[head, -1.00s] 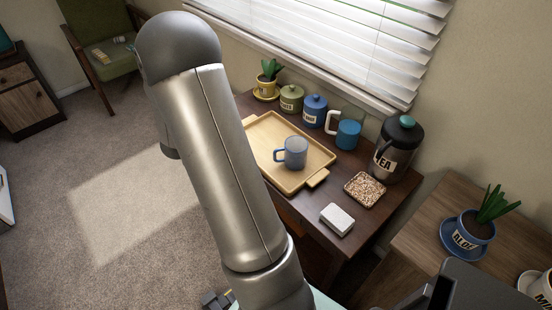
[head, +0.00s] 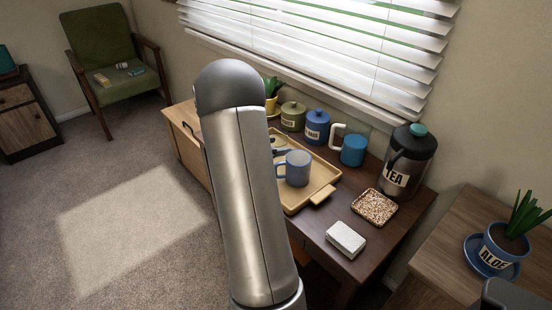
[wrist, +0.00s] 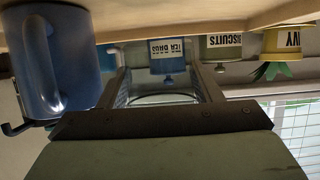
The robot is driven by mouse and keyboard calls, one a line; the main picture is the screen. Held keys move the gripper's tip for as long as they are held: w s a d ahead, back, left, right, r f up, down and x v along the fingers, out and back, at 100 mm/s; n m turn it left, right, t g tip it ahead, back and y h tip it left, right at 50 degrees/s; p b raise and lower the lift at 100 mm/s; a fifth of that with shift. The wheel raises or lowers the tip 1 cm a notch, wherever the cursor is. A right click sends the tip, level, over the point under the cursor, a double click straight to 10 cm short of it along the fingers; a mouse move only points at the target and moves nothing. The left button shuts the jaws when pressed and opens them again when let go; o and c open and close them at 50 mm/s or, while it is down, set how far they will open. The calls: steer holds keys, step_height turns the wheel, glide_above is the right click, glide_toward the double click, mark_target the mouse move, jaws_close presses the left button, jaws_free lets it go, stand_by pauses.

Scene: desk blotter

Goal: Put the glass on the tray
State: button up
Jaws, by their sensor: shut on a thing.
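The clear glass (wrist: 165,99) shows in the wrist view between the two fingers of my gripper (wrist: 168,88), which is shut on it. The wrist view is upside down, so the wooden tray (wrist: 240,14) appears along the top. The glass is close to the tray; I cannot tell whether they touch. In the head view the tray (head: 322,181) lies on the dark desk, its left part hidden behind my arm. The glass cannot be made out in the head view. A blue mug (head: 294,168) stands on the tray; it is at the left in the wrist view (wrist: 80,60).
Behind the tray stand a green canister (head: 292,117), a blue canister (head: 316,127), a blue mug with a pale handle (head: 353,150) and a plant in a yellow pot (head: 271,103).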

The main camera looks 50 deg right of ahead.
steer(key=shift+f+b, duration=0.4)
steer(key=shift+f, duration=1.4)
steer(key=shift+f, duration=0.2)
steer(key=o, duration=0.9)
steer(key=shift+r, duration=0.1)
